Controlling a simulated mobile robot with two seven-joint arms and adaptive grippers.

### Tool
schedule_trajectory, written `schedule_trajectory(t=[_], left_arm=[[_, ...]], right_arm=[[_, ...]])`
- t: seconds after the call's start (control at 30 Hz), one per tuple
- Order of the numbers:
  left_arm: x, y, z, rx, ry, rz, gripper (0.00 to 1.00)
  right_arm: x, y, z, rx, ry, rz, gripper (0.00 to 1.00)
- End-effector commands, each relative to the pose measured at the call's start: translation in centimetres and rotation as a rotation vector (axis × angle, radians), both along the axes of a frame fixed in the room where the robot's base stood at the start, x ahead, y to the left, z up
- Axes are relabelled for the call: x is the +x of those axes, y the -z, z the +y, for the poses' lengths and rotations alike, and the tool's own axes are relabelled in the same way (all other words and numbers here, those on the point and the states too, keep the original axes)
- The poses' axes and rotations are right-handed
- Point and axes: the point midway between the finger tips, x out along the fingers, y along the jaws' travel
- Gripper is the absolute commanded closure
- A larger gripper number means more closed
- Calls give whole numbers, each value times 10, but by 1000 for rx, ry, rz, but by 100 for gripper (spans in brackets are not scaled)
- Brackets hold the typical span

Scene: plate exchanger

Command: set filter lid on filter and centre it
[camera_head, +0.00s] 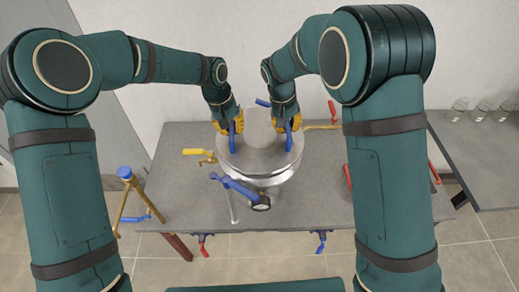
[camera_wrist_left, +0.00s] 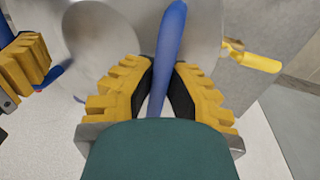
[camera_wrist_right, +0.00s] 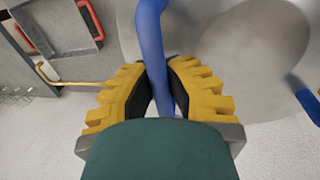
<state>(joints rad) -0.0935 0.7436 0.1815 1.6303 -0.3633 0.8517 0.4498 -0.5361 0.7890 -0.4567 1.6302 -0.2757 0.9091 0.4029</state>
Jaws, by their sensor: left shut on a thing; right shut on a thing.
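The filter lid (camera_head: 262,160) is a round, shiny metal cover with a blue handle on each side. It lies over the metal filter (camera_head: 268,181) at the middle of the table; I cannot tell whether it is fully seated or centred. My left gripper (camera_head: 230,127) is shut on the left blue handle (camera_wrist_left: 170,45), with its yellow ridged fingers on either side of it. My right gripper (camera_head: 291,126) is shut on the right blue handle (camera_wrist_right: 151,40). The lid's metal face fills much of both wrist views. The filter's rim is mostly hidden beneath the lid.
A yellow-handled valve (camera_head: 196,152) sits left of the filter. A blue lever (camera_head: 235,187) and a round gauge (camera_head: 260,203) are at its front. A blue-capped brass pipe (camera_head: 125,173) stands at left. Glass jars (camera_head: 480,111) stand on a side table. The grey table (camera_head: 185,195) has bare room at front left.

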Motion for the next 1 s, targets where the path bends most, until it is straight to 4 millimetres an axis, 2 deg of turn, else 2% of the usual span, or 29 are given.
schedule_trajectory(t=[0.27,1.0], left_arm=[[0,3,-1,-2,1,-3,100],[0,33,-1,-2,2,-2,100]], right_arm=[[1,4,1,2,-2,-3,100],[1,34,1,2,-2,-3,100]])
